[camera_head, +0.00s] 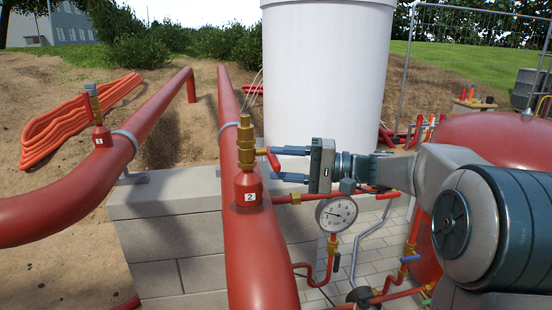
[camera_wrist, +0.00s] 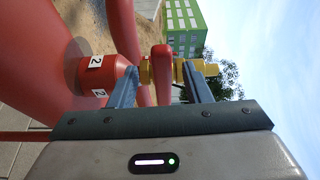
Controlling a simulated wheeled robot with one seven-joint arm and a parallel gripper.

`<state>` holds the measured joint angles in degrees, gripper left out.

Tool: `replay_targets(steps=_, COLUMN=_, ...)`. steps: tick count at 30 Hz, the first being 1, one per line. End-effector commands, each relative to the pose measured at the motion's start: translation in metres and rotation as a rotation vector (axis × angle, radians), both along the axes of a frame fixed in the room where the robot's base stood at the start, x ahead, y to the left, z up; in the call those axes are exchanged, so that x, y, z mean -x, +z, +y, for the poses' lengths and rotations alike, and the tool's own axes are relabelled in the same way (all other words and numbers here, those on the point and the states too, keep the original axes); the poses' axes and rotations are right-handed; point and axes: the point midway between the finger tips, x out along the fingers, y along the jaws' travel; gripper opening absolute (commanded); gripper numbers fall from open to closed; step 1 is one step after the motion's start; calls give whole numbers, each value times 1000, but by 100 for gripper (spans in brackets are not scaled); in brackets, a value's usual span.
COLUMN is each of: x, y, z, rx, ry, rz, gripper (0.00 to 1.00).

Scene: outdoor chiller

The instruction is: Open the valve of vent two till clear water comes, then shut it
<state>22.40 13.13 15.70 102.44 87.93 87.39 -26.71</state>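Vent two is a red pot (camera_head: 248,188) labelled 2 on the red pipe, topped by a brass valve (camera_head: 246,146). The valve's red lever (camera_head: 274,161) sticks out to the right and slants down. My gripper (camera_head: 277,164) is to the right of the valve, its two blue fingers open, one above and one below the lever. In the wrist view the lever (camera_wrist: 162,72) lies between the spread fingers, with a gap on both sides. The vent pot (camera_wrist: 95,77) and brass valve (camera_wrist: 208,70) show behind. No water shows at the valve.
Another vent (camera_head: 101,135) stands on the left pipe. A pressure gauge (camera_head: 336,213) sits just below my gripper, with thin red pipes around it. A white tank (camera_head: 325,75) stands behind, and a red vessel (camera_head: 500,140) is at the right. A block wall (camera_head: 180,240) is below.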

Motion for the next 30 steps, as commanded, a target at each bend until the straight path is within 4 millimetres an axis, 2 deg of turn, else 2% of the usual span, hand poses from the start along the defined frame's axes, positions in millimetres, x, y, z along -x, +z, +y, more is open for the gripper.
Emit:
replay_targets(steps=1, x=0, y=0, z=0, rx=0, ry=0, rz=0, gripper=44)
replay_targets(steps=2, x=0, y=0, z=0, rx=0, ry=0, rz=0, gripper=50)
replay_targets(steps=3, x=0, y=0, z=0, rx=0, ry=0, rz=0, gripper=61)
replay_targets(steps=4, x=0, y=0, z=0, rx=0, ry=0, rz=0, gripper=66)
replay_targets(steps=14, x=0, y=0, z=-4, rx=0, ry=-2, rz=0, gripper=66)
replay_targets(steps=30, x=9, y=0, z=-64, rx=-1, ry=-2, rz=-1, gripper=66)
